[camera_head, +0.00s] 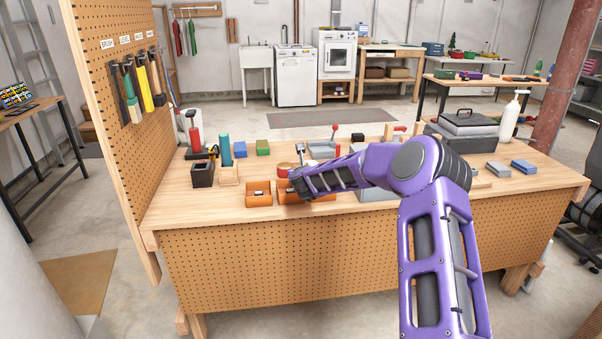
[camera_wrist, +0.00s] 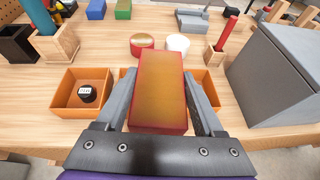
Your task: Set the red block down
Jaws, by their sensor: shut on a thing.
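The red block (camera_wrist: 158,92) is between the two fingers of my gripper (camera_wrist: 160,95) in the wrist view, and the gripper is shut on it. Its top face looks orange-gold, its sides red. It covers part of an orange bin behind or below it, so whether it touches anything underneath cannot be told. In the head view my purple arm reaches left over the workbench (camera_head: 400,222), and my gripper (camera_head: 293,178) is near the orange bins; the block is not clearly visible there.
An orange bin (camera_wrist: 62,95) holding a dark round item is left of the block. A red-and-gold round tin (camera_wrist: 142,40) and a white round item (camera_wrist: 178,43) stand behind it. A large grey box (camera_wrist: 262,75) is close on the right. Bare wood shows behind the left bin.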

